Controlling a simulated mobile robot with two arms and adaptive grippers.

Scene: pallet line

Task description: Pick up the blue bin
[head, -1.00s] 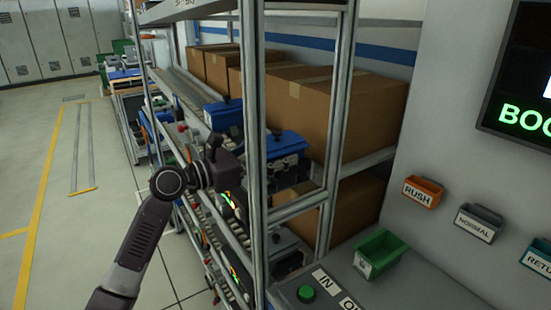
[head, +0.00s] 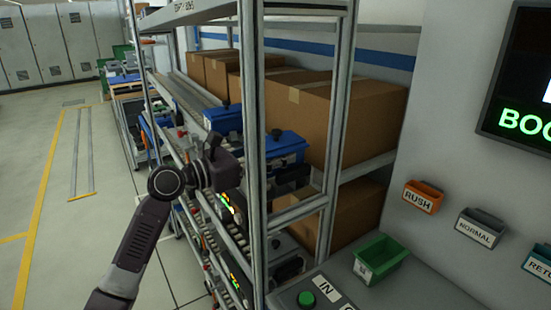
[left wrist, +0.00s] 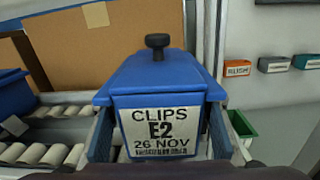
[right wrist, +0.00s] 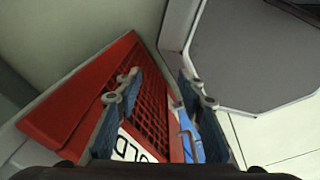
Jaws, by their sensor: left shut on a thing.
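A blue bin (head: 287,146) with a black knob on its lid sits among the rack's rollers, partly hidden by a metal post in the head view. In the left wrist view the blue bin (left wrist: 160,80) is close and upright, with a white label reading CLIPS E2 26 NOV. My left gripper (left wrist: 160,132) is shut on it, one finger on each side of its labelled front. In the head view the left gripper (head: 222,168) reaches in at the rack, its fingertips hidden. My right gripper (right wrist: 165,105) is open and empty in the right wrist view.
Another blue bin (head: 223,117) stands farther along the rack. Cardboard boxes (head: 352,115) sit behind. The rack's metal post (head: 252,150) stands close to my left gripper. A green bin (head: 382,260) is at right. A red grilled object (right wrist: 85,95) lies beyond the right fingers.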

